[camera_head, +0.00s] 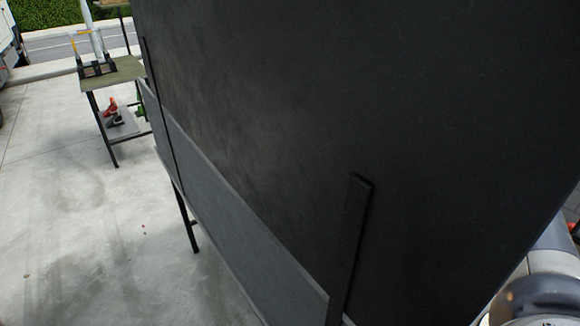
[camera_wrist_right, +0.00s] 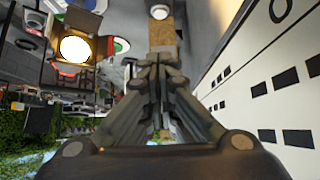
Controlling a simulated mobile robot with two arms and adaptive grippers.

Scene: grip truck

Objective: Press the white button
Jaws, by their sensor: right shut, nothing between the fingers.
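My right gripper (camera_wrist_right: 158,62) shows in the right wrist view, its fingers shut together with nothing between them. Beyond the fingertips, near the top, is a small round white thing (camera_wrist_right: 160,11) above a brown panel (camera_wrist_right: 161,36); I cannot tell for sure whether it is the white button. The fingers look apart from it. A larger bright white disc (camera_wrist_right: 75,49) in a yellowish frame is at the upper left and looks like a lamp. The head view shows no white button. A part of my arm shows at its lower right, but neither gripper does.
A large black panel (camera_head: 400,100) fills most of the head view. A small table (camera_head: 112,75) with items stands at the left on open concrete floor (camera_head: 70,210). In the right wrist view, a white wall (camera_wrist_right: 255,85) with black rectangles is at the right.

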